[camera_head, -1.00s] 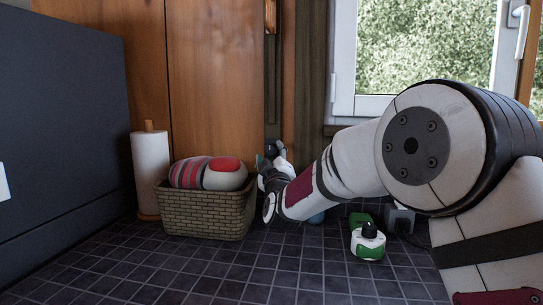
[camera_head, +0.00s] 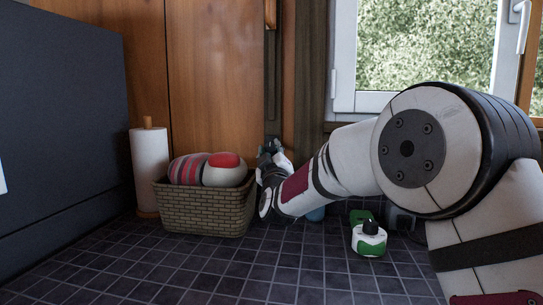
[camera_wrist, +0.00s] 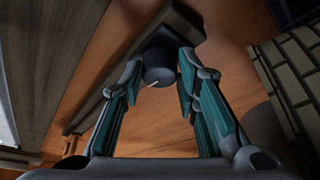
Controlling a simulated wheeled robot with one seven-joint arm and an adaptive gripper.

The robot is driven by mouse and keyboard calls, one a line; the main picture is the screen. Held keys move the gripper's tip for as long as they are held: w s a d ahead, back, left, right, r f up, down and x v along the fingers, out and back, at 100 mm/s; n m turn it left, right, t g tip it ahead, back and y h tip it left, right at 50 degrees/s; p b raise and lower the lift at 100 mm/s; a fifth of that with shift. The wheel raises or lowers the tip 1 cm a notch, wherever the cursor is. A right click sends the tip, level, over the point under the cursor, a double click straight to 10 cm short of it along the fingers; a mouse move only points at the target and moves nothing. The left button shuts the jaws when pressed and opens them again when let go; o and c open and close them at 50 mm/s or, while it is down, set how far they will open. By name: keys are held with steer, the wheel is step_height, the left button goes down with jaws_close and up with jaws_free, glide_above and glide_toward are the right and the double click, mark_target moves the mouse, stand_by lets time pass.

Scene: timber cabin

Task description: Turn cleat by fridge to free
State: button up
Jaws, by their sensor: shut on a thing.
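The cleat (camera_wrist: 158,66) shows in the wrist view as a dark round knob with a thin pale line on its face. It sits at a long dark strip (camera_wrist: 115,100) against orange-brown wood. My gripper (camera_wrist: 161,70) has its teal-padded fingers on either side of the knob and is shut on it. In the head view my gripper (camera_head: 270,150) is at the foot of the dark vertical strip (camera_head: 272,85), just right of the basket. There my fingers and wrist hide most of the cleat. The fridge (camera_head: 60,130) is the large dark block at the left.
A wicker basket (camera_head: 200,212) with a striped red and white item (camera_head: 207,170) stands close left of my wrist. A paper towel roll (camera_head: 150,170) is beyond it. The front tiled counter (camera_head: 250,280) is clear.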

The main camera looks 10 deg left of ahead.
steer(key=m+t+h+b, duration=0.1)
steer(key=m+b, duration=0.1)
steer(key=m, duration=0.1)
steer(key=shift+a+f+b, duration=0.1)
steer(key=shift+f+b, duration=0.1)
steer(key=shift+b, duration=0.15)
steer(key=shift+r+m+h+b, duration=0.1)
steer(key=shift+m+h+b, duration=0.35)
steer(key=shift+m, duration=0.45)
steer(key=o, duration=1.2)
steer(key=shift+c, duration=0.2)
steer(key=shift+s, duration=0.1)
steer(key=v, duration=1.1)
steer(key=shift+s+f, duration=0.2)
steer(key=shift+s, duration=0.15)
